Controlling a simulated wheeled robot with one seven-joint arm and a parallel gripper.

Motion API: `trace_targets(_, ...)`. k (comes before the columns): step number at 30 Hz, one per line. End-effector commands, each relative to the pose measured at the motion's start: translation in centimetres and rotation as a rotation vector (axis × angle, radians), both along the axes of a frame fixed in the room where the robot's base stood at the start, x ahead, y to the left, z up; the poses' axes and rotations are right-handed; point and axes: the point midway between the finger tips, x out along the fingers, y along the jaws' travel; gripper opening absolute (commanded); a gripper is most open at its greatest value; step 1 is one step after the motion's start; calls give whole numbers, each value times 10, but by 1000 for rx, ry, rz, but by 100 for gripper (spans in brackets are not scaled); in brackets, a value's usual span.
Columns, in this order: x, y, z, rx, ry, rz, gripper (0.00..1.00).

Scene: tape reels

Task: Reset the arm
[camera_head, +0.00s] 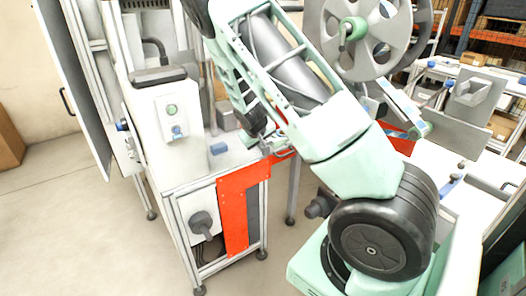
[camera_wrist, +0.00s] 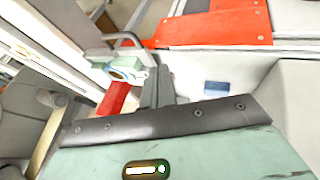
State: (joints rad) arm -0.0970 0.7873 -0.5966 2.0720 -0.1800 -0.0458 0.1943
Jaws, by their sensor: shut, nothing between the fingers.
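My gripper (camera_wrist: 158,76) shows in the wrist view as two dark grey fingers pressed together, with nothing between them. Blurred machine parts and a pale worktop lie beyond the fingertips. In the head view my pale green arm rises from its base at the lower right and folds up to the upper left across the picture. I cannot make out the fingers there. A large grey reel (camera_head: 336,62) with round holes stands upright behind the arm, and the arm hides part of the machine under it.
A white machine bench with an orange-red panel (camera_head: 238,205) stands left of my arm. A small blue block (camera_head: 218,148) lies on its top and also shows in the wrist view (camera_wrist: 216,88). White tables fill the right side. The floor at the lower left is clear.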

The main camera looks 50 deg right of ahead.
Motion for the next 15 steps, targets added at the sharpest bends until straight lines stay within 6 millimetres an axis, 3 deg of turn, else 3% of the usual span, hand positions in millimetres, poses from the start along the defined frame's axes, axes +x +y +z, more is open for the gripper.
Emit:
trace_targets(6,-6,13,21,0,0,2,0)
trace_targets(15,-8,14,24,1,0,1,0)
